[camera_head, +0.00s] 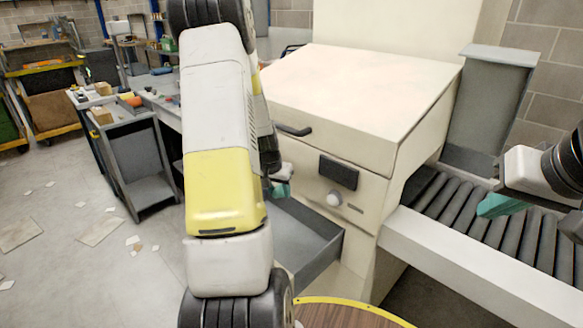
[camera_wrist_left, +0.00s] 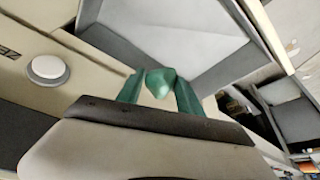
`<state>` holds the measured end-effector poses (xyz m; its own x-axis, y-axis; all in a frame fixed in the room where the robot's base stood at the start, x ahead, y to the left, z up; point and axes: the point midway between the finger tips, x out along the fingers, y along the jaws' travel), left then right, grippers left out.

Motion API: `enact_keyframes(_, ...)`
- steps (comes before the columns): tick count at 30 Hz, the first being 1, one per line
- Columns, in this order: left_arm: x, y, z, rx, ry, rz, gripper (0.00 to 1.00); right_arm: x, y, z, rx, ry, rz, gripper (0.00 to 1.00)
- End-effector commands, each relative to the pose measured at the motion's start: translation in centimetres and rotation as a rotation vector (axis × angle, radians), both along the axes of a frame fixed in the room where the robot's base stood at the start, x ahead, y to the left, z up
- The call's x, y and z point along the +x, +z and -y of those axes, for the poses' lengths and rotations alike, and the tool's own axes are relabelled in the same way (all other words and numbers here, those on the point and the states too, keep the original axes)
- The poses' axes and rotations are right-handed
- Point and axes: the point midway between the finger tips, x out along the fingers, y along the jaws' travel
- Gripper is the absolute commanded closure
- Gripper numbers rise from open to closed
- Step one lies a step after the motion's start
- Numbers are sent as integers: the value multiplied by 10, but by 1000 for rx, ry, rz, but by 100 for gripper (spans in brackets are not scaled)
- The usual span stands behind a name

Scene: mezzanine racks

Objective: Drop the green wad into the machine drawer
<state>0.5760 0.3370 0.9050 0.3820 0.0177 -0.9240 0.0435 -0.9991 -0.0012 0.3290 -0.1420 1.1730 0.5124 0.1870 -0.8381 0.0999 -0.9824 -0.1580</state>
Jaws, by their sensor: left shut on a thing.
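The machine drawer (camera_head: 306,228) is pulled out below the cream machine's front panel. It is grey and looks empty where I can see into it. My left gripper (camera_head: 280,188) is just above the drawer's back part by the machine front, partly hidden by my left arm. In the left wrist view it is shut on the green wad (camera_wrist_left: 158,83), held between teal fingers, with the grey drawer interior (camera_wrist_left: 175,30) beyond. In the head view the wad cannot be told from the teal fingers. My right gripper (camera_head: 500,205) is over the roller conveyor, its jaw gap unclear.
The cream machine (camera_head: 350,90) has a black handle, a dark panel and a round knob (camera_head: 334,198); the knob (camera_wrist_left: 48,67) is close in the wrist view. The roller conveyor (camera_head: 460,211) runs along the right. A cluttered bench (camera_head: 150,95) stands left. A round wooden top (camera_head: 345,316) is in front.

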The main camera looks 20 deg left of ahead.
Motion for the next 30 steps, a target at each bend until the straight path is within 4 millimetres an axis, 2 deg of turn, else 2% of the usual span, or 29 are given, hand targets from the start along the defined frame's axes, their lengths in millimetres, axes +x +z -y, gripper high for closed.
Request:
enact_keyframes(3,-1,13,-15,0,6,1,94,0,0,0,0,0,0,100)
enact_keyframes(6,-1,13,-19,-2,7,-1,94,0,0,0,0,0,0,100)
enact_keyframes(21,-1,-37,-19,-1,6,-1,94,0,0,0,0,0,0,100)
enact_keyframes(30,-1,-44,-18,-1,5,0,94,0,0,0,0,0,0,100)
